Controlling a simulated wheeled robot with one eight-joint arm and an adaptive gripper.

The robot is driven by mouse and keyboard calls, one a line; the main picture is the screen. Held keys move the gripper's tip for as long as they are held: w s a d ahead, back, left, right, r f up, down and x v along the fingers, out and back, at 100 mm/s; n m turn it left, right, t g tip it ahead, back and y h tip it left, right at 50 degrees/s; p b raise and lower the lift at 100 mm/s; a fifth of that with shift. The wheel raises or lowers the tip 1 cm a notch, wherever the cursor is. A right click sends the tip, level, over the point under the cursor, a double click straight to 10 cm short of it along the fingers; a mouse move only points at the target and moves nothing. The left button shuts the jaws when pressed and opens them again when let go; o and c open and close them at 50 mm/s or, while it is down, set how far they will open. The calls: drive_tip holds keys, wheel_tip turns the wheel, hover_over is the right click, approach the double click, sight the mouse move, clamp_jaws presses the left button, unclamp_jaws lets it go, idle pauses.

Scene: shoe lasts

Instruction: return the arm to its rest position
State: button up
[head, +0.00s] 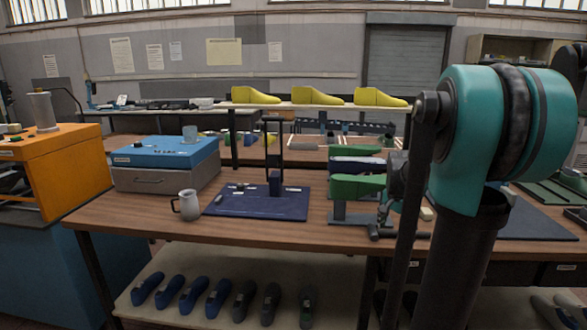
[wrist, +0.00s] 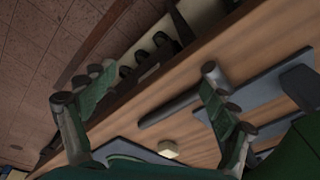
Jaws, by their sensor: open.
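My gripper (wrist: 155,78) is open and empty in the wrist view, its two green-grey fingers spread wide at left and right. Beyond the fingers are the wooden bench top (wrist: 275,45) and its edge. In the head view my arm stands bent at the right, with a large teal joint near the camera. The gripper there is mostly hidden behind a dark arm link, close to the right of the front green shoe last (head: 357,187) on its grey stand. I cannot tell whether it touches the stand.
A small cream block (wrist: 168,149) and a grey bar (wrist: 168,110) lie near the gripper. On the bench stand a mug (head: 188,205), a dark blue board (head: 230,208) with an upright post, and a blue-topped box (head: 165,165). Yellow lasts (head: 318,96) sit on a rack behind.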

drive_tip(key=s+a+f+n+t, duration=0.1)
drive_tip(key=s+a+f+n, duration=0.3)
drive_tip(key=s, duration=0.2)
drive_tip(key=s+a+f+n, duration=0.4)
drive_tip(key=s, duration=0.3)
drive_tip(key=s+a+f+n+t+y, duration=0.1)
drive_tip(key=s+a+f+n, duration=0.2)
drive_tip(key=s+a+n, duration=0.1)
drive_tip(key=shift+s+a+f+t, duration=0.35)
drive_tip(key=shift+s+a, duration=0.2)
drive_tip(key=shift+s, duration=0.65)
